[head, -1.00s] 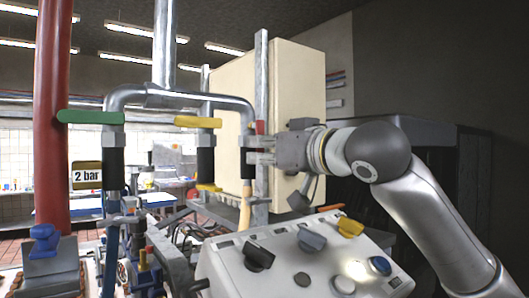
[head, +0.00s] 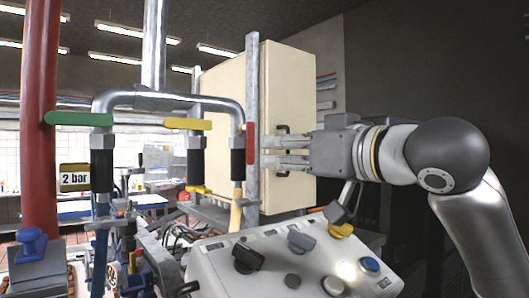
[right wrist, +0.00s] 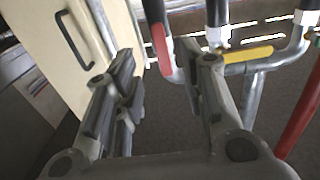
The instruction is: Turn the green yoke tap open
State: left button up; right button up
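The green tap lever (head: 79,118) lies level at the left end of the pipe assembly, on top of a black-sleeved vertical pipe (head: 102,168). My left gripper is not in view.
A yellow lever (head: 187,124) lies level between the green and red ones. A grey metal post (head: 252,85) and a cream cabinet (head: 290,80) stand beside my right gripper. A control panel (head: 215,268) with knobs lies below. A red pipe (head: 38,130) stands left.

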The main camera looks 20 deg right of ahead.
aim_at(54, 117)
jog(key=k+l, duration=0.25)
jog(key=k, duration=0.2)
jog(key=k+l, duration=0.25)
jog(key=k, duration=0.25)
jog(key=k+l, duration=0.25)
jog(key=k, duration=0.2)
